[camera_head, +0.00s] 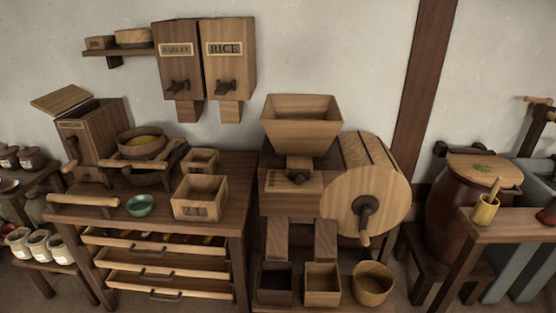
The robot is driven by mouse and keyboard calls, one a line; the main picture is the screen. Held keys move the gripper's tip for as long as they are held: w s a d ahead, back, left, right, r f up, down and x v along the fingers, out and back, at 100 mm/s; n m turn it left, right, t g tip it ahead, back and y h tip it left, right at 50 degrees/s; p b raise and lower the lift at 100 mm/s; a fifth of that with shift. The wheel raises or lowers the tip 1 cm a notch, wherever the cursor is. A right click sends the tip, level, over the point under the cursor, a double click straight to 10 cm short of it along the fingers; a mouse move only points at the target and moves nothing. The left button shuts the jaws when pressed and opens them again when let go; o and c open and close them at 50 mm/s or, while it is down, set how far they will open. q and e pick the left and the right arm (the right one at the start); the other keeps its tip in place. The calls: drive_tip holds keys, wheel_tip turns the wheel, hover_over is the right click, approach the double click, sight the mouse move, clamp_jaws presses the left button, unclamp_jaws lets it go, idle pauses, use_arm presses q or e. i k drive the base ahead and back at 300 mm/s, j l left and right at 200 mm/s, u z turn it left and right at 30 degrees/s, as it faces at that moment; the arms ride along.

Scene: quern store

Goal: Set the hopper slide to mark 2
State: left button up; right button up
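A wooden hopper (301,130) with a square open top stands on a wooden mill box at the middle right; it looks empty inside. Below the hopper is a dark slide knob (298,178) on the front of the box. Small dark marks (274,180) show on the box front left of the knob; they are too small to read, so I cannot tell which mark the slide is at. A large round wooden drum (365,198) with a dark crank and wooden handle is on the right of the box. Neither of my grippers is in view.
Three open containers stand below the mill: a dark box (273,283), a wooden box (322,285) and a round tub (372,284). A table (160,203) on the left has drawers pulled partly out. Barley and rice bins (229,75) hang on the wall.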

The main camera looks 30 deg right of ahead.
sight(300, 169)
drive_tip(key=z, duration=1.1)
